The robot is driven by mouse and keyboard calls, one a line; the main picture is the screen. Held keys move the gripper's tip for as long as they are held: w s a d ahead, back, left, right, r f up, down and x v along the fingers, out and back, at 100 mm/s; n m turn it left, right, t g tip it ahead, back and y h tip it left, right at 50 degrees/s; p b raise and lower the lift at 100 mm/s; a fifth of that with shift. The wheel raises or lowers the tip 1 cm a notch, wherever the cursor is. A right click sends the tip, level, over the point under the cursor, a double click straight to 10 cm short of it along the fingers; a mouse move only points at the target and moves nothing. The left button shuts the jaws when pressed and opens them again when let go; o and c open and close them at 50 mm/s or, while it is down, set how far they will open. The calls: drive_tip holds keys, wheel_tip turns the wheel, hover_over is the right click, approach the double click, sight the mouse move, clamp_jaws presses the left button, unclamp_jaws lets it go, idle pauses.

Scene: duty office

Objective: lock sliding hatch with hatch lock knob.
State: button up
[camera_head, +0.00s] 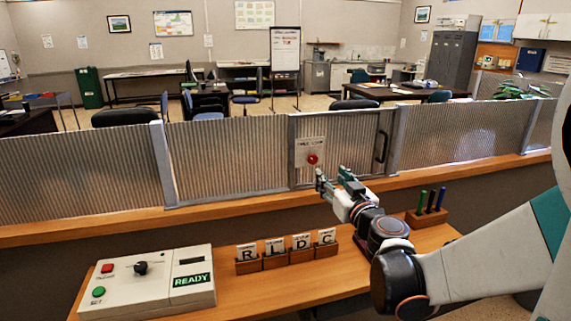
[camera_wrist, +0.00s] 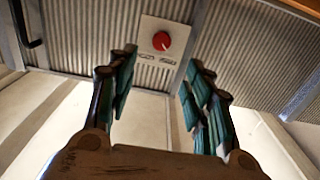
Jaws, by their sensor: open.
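The hatch lock knob (camera_head: 312,159) is a round red knob on a pale labelled plate fixed to the corrugated metal hatch screen. In the wrist view the knob (camera_wrist: 161,41) shows beyond my fingertips, between them in the picture. The sliding hatch (camera_head: 345,145) is a corrugated panel in a grey frame with a dark vertical handle (camera_head: 382,146) at its right. My gripper (camera_head: 336,177) is just below and right of the knob in the head view. Its fingers are spread with nothing between them in the wrist view (camera_wrist: 155,85), and seem apart from the knob.
A wooden ledge (camera_head: 250,209) runs below the screen. On the desk are a control box (camera_head: 150,283) reading READY, a holder with lettered cards (camera_head: 287,252) and a pen block (camera_head: 427,219) close to my arm. An office with desks lies behind the screen.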

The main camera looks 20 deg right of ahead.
sight(314, 159)
drive_tip(key=w+b, duration=0.2)
drive_tip(key=w, duration=0.9)
drive_tip(key=shift+w+d+b, duration=0.15)
drive_tip(key=shift+w+b, duration=0.15)
drive_tip(key=shift+w, duration=0.05)
drive_tip(key=c, duration=1)
